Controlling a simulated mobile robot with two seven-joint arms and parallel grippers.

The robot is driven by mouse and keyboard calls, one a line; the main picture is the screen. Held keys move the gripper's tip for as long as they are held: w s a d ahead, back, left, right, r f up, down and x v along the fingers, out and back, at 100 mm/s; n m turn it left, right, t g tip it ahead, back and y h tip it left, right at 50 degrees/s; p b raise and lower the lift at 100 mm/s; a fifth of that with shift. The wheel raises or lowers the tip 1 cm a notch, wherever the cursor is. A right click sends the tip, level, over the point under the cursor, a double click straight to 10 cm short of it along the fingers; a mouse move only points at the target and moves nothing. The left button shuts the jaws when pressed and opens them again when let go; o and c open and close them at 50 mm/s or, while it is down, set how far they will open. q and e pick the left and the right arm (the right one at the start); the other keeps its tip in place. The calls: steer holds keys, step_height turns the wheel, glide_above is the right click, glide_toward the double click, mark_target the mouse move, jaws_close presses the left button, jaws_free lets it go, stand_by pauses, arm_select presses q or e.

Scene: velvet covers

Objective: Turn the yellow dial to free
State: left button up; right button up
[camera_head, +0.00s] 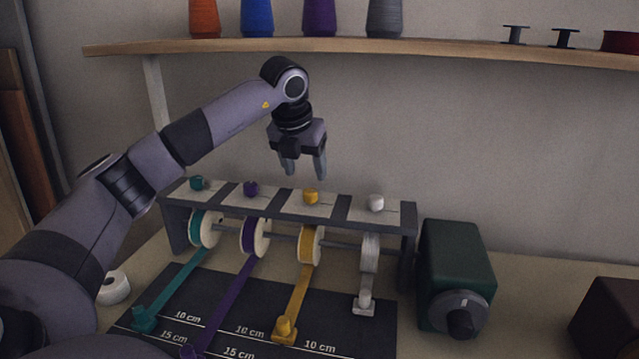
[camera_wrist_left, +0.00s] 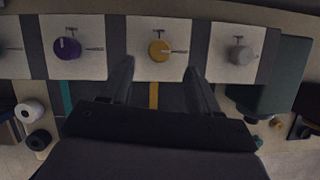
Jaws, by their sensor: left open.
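The yellow dial (camera_head: 311,196) sits on top of the grey rack (camera_head: 408,215), third from the left in a row with a teal, a purple and a white dial. In the left wrist view the yellow dial (camera_wrist_left: 158,50) is on a pale plate with a mark above it and a line to its right. My left gripper (camera_head: 305,172) is open and empty, pointing down above the rack and apart from the yellow dial. In the left wrist view its fingers (camera_wrist_left: 160,85) stand apart, with the dial showing beyond the gap. My right gripper is not in view.
The teal dial (camera_head: 197,183), purple dial (camera_head: 251,188) and white dial (camera_head: 376,202) flank it. Ribbon spools hang below; the yellow ribbon (camera_head: 298,290) runs onto a dark measuring mat (camera_head: 365,335). A green box (camera_head: 455,260) stands right. A shelf (camera_head: 440,47) with thread cones is above.

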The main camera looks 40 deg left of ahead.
mark_target(310, 191)
arm_select(q)
steer(key=x, duration=0.6)
steer(key=shift+f+p, duration=0.3)
steer(key=shift+f, duration=0.1)
steer(key=c, duration=1)
